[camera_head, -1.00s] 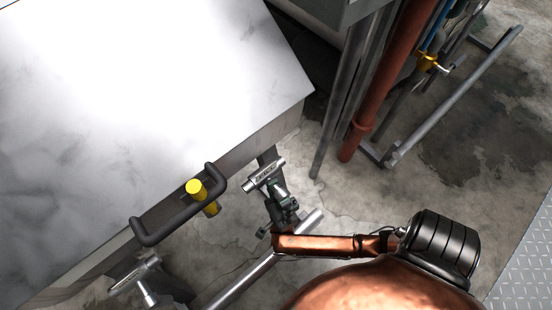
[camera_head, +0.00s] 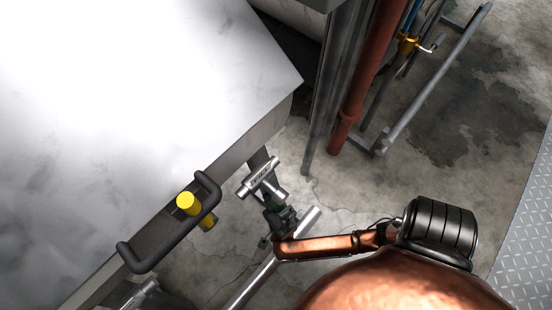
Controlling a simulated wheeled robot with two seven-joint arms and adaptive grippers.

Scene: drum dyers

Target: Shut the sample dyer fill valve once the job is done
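A yellow valve body (camera_head: 407,43) with a pale metal lever (camera_head: 433,43) sits on the pipework at the upper right. I cannot tell if it is the sample dyer fill valve or whether it is open. My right gripper (camera_head: 262,180) is near the middle, beside the white-topped cabinet's edge and well apart from the valve. Its fingers cannot be made out, and I see nothing held. My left gripper (camera_head: 140,293) is partly cut off at the bottom left edge, and its fingers do not show clearly.
A large white-topped cabinet (camera_head: 130,90) fills the left, with a dark handle (camera_head: 165,240) and yellow knob (camera_head: 186,203) on its edge. A red-brown pipe (camera_head: 365,75) and low grey rail (camera_head: 430,85) stand at right. Concrete floor (camera_head: 470,150) is open there.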

